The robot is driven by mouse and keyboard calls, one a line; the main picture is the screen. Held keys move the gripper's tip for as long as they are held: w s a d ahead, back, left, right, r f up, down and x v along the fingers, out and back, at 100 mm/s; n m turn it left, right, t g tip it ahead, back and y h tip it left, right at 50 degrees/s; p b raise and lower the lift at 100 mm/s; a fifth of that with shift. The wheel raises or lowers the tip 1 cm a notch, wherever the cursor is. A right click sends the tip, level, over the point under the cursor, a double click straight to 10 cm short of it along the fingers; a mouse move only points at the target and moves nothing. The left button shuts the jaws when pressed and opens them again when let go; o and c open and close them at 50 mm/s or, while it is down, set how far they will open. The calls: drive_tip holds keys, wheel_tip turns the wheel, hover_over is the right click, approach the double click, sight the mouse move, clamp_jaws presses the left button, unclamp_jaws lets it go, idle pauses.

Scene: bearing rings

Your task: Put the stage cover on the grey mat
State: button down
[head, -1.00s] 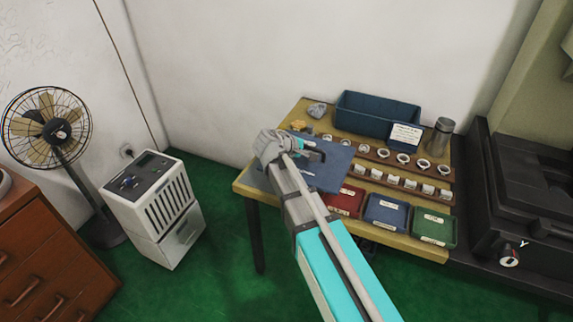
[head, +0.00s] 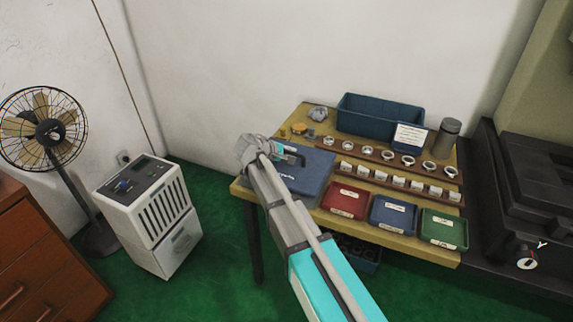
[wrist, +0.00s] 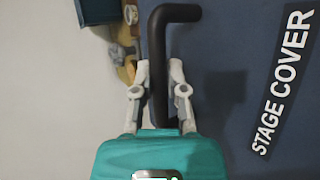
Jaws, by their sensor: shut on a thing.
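The stage cover (head: 308,178) is a flat dark blue panel with a black bar handle, over the left end of the table. In the wrist view the cover (wrist: 235,60) fills the right side, with its white "STAGE COVER" label readable. My gripper (head: 287,155) is shut on the handle; in the wrist view the two fingers of my gripper (wrist: 158,85) stand on either side of the black handle (wrist: 158,50). I cannot tell whether the cover touches the table. I cannot make out the grey mat; the cover and my arm hide part of the tabletop.
The yellow table (head: 425,248) holds a blue bin (head: 380,118), rows of rings, a metal flask (head: 447,138), and red (head: 345,200), blue (head: 393,214) and green (head: 443,230) trays. A black machine (head: 530,200) stands right; a white appliance (head: 152,215) stands left on green floor.

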idle(0.3)
drive_tip(key=shift+w+a+f+b, duration=0.3)
drive_tip(key=shift+f+b, duration=1.7)
drive_tip(key=shift+f, duration=0.1)
drive_tip(key=c, duration=0.7)
unclamp_jaws()
drive_tip(key=shift+r, duration=0.2)
